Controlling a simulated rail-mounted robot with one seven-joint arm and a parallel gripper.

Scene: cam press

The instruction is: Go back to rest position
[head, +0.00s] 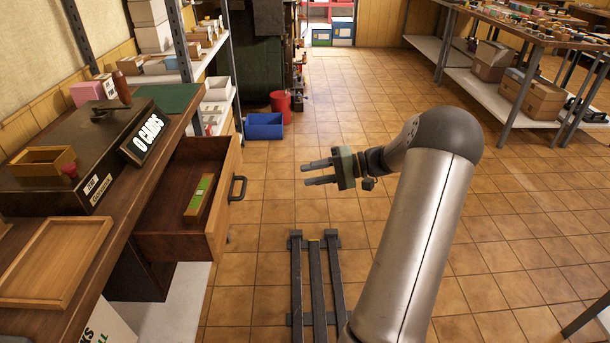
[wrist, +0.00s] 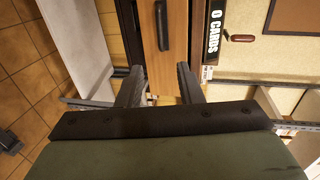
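My gripper (head: 318,173) is in the air over the tiled floor, to the right of the open drawer, with its fingers pointing left towards the bench. The two fingers are apart with nothing between them. In the wrist view the open gripper (wrist: 160,85) faces the drawer front (wrist: 176,40) and its dark handle (wrist: 162,26). The wooden drawer (head: 216,225) is pulled out of the bench and holds a narrow box with a green and yellow label (head: 200,197). My gripper is apart from the drawer handle (head: 238,188).
A dark press with a "0 CARDS" sign (head: 148,139) stands on the bench beside a wooden tray (head: 55,262). A floor rail (head: 315,280) runs below my arm. A blue bin (head: 265,126) and a red bucket (head: 281,103) stand behind. The floor right of the drawer is open.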

